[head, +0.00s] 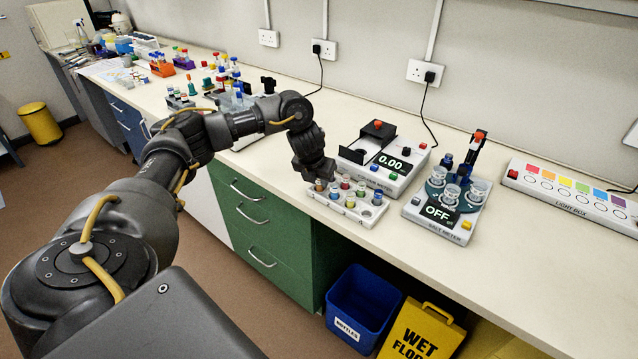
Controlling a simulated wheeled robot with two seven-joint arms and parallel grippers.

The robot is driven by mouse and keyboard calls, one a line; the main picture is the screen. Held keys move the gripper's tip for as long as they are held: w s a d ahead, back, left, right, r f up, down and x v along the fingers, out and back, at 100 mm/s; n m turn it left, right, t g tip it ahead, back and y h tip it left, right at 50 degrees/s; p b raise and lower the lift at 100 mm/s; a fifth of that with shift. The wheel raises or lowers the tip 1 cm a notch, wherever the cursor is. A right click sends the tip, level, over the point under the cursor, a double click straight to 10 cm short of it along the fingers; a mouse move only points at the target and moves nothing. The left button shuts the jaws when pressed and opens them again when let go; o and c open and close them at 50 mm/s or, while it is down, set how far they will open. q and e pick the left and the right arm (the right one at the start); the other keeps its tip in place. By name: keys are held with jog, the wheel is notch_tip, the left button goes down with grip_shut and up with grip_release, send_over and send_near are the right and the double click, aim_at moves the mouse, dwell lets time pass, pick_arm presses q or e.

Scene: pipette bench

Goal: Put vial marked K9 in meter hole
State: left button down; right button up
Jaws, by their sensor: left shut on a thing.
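A white vial rack (350,211) stands near the bench's front edge with several colour-capped vials in it. My left gripper (319,183) reaches down at the rack's left end and is shut on a vial, mostly hidden by the fingers. No vial marking is readable, so I cannot tell which one is K9. Just behind the rack is a white meter (403,183) with a display reading 0.00, a red button and a black part with its flap standing up. Its hole is not clearly visible. My right gripper is out of view.
A salt meter (447,228) reading OFF, with clear cups on it, stands right of the rack. A light box (575,200) lies farther right. Several vial racks crowd the bench to the left. A blue bin (362,305) and a yellow wet-floor sign (422,335) stand below.

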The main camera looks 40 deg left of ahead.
pick_arm(q)
jog(key=shift+r, duration=0.1)
jog(key=shift+r, duration=0.25)
notch_tip(320, 180, up, 2)
jog(key=shift+w+r+b, duration=0.1)
jog(key=shift+r+b, duration=0.15)
jog(key=shift+b, duration=0.2)
jog(key=s+d+r+p, duration=0.4)
jog(key=s+d+r, duration=0.4)
jog(key=s+r, duration=0.3)
jog(key=s+d+f+n+g, duration=0.2)
jog(key=s+d+n+g, duration=0.1)
jog(key=d+n, duration=0.7)
jog(key=s+d+f+n+g+b, duration=0.1)
jog(key=s+d+f+n+g, duration=0.1)
jog(key=d+n, duration=0.8)
jog(key=s+d+f+n+g+h, duration=0.1)
jog(key=s+d+f+n+g, duration=0.1)
jog(key=d+n, duration=0.8)
jog(key=s+n+g, duration=0.1)
jog(key=s+n, duration=0.1)
jog(key=n, duration=0.1)
jog(key=shift+s+d+g, duration=0.2)
jog(key=shift+s+g, duration=0.1)
jog(key=shift+g, duration=0.1)
